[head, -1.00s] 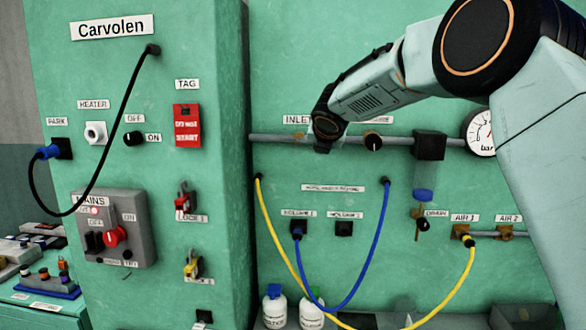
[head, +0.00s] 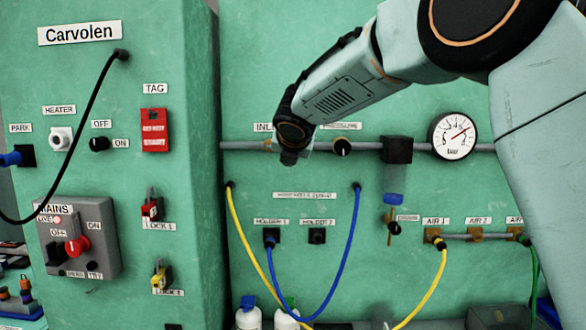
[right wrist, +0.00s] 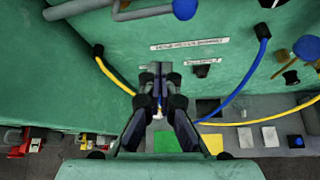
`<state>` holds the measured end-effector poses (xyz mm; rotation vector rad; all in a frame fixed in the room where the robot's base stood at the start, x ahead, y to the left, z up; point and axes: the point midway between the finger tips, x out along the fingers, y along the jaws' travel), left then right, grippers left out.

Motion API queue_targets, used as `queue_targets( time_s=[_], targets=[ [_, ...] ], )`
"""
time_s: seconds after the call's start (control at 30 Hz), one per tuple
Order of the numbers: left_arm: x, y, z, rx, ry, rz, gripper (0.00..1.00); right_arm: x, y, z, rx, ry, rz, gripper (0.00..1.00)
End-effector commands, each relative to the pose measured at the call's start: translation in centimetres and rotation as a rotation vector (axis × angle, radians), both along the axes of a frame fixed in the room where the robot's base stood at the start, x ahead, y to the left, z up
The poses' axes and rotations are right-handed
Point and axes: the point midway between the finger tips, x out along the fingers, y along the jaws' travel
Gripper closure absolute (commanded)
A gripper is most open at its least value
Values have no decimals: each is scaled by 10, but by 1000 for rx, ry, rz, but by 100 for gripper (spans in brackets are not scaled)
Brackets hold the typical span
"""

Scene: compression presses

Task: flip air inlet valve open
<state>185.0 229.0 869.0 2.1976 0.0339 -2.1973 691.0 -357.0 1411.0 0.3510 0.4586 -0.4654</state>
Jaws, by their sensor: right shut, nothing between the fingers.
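The air inlet valve sits on the grey pipe under the INLET label (head: 262,127) in the head view. Only a brass bit of the valve (head: 270,146) shows beside my right gripper; the rest is hidden. In the right wrist view a dark blue rounded end, perhaps its handle (right wrist: 184,8), shows at the top edge by a grey pipe. My right gripper (head: 289,158) is in front of the pipe, just right of the brass bit; I cannot tell whether they touch. In the right wrist view its fingers (right wrist: 161,72) are together and empty. My left gripper is not in view.
On the pipe to the right are the pressure knob (head: 342,147), a black block (head: 397,150) and a gauge (head: 453,136). A yellow hose (head: 247,253) and a blue hose (head: 340,270) hang below. The drain valve's blue handle (head: 393,199) is lower right.

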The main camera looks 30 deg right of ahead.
Motion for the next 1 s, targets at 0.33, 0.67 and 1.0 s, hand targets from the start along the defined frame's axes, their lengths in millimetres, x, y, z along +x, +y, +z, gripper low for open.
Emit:
queue_targets(
  time_s=[0.33,0.67,1.0],
  targets=[
    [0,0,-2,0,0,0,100,-24,14,16,-1,1,-2,100],
    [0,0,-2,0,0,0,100,-26,13,16,0,2,-1,100],
    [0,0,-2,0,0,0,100,-22,17,18,90,-47,-32,100]
  ],
)
